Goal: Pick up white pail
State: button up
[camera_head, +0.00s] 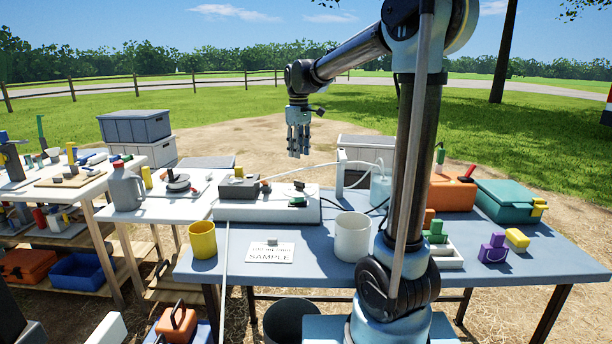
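The white pail (351,238) is an upright cylinder on the blue-grey table (300,264), right of the sample card. My arm column stands in front of its right side and hides a little of it. My gripper (299,154) hangs in the air with its fingers pointing down, above and behind the table and up and left of the pail. It is well apart from the pail and holds nothing that I can see. The fingers are too small here to tell whether they are open or shut.
A yellow cup (202,240) and a sample card (270,253) lie left of the pail. Behind are a white device (265,212) and a clear bottle (380,187) with tubing. Orange (452,193) and green (508,203) cases stand at right.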

aim_at(353, 231)
jog(key=k, duration=1)
